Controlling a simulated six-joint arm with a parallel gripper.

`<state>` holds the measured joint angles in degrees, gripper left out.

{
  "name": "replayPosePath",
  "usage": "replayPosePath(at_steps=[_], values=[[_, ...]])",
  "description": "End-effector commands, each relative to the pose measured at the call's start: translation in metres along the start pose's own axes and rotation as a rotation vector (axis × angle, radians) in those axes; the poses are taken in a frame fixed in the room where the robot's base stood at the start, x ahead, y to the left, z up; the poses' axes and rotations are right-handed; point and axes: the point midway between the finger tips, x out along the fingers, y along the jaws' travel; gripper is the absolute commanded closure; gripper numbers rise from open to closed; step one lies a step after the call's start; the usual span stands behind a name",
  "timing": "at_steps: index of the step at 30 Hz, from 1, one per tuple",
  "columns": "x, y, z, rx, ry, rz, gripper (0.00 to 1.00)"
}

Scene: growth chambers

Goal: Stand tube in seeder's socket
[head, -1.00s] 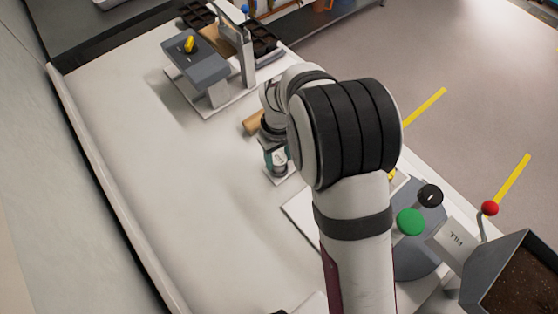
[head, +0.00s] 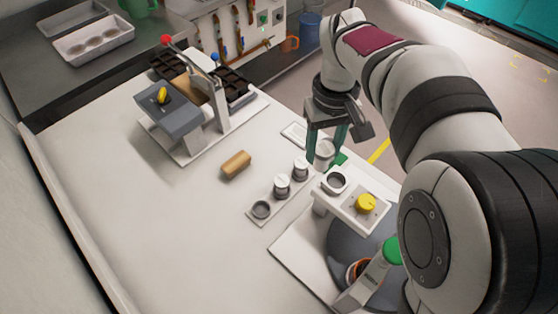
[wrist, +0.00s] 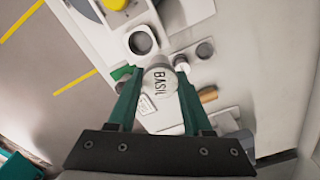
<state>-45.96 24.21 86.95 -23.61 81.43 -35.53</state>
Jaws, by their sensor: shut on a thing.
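My gripper (head: 325,145) is shut on a white tube (head: 323,155). The seeder's socket is a dark round opening with a pale rim (head: 335,182), beside a yellow knob (head: 366,204). In the wrist view the socket (wrist: 142,40) lies just beyond the tube. The tube appears apart from the socket, behind it in the head view. Its lower end is not clearly seen.
A small rack (head: 255,213) with two tubes (head: 281,185) and an empty round place stands left of the seeder. A tan block (head: 236,165) lies further left. A grey press-like device (head: 178,118) and dark trays stand at the back. The left bench is clear.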

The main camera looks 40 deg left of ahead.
Motion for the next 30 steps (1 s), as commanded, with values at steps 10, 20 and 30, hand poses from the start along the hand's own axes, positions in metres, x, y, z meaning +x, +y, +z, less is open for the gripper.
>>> replayPosePath(at_steps=[10,20,30], values=[[-0.014,0.037,0.017,0.131,0.0,-0.002,1.0],[0.027,0.036,0.017,0.129,0.0,-0.002,1.0],[0.038,0.036,0.017,0.129,0.002,-0.001,1.0]])
